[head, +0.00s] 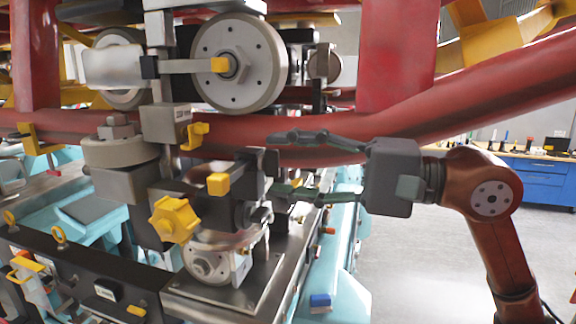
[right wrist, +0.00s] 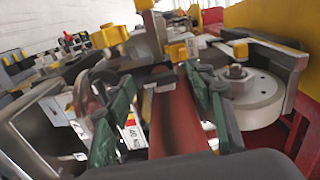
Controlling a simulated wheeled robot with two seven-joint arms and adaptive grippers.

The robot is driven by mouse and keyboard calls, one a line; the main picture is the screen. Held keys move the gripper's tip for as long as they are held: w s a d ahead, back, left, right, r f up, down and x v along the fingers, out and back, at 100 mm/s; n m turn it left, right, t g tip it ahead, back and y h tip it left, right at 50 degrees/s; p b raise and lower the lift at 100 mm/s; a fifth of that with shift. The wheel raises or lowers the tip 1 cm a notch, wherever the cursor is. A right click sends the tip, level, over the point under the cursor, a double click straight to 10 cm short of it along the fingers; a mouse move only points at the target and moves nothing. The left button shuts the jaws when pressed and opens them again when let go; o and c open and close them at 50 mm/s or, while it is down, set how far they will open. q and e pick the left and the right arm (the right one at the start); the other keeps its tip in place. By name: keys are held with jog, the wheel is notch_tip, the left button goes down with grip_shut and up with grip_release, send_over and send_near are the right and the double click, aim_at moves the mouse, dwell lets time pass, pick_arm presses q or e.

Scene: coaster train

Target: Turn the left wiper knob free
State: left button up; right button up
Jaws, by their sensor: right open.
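A yellow star-shaped knob (head: 174,218) sits on the front of the metal wiper assembly, left of centre in the head view. I cannot tell for sure whether it is the left wiper knob. A lever with a yellow end (head: 217,184) is just above and right of it. My right gripper (head: 278,163) reaches in from the right, open, its two fingers apart at the dark right end of the lever. I cannot tell whether they touch it. In the right wrist view my gripper (right wrist: 160,78) is open, its green fingers spread. My left gripper is not in view.
A large grey wheel (head: 240,62) with a yellow-tipped bar stands above. A thick red tube (head: 480,105) crosses behind my right gripper. A light blue frame (head: 335,290) runs below. Open floor (head: 425,260) lies right, with a blue workbench (head: 535,178) beyond.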

jog(key=shift+d, duration=0.2)
jog(key=v, duration=1.1)
jog(key=shift+d, duration=0.3)
jog(key=shift+s, duration=0.1)
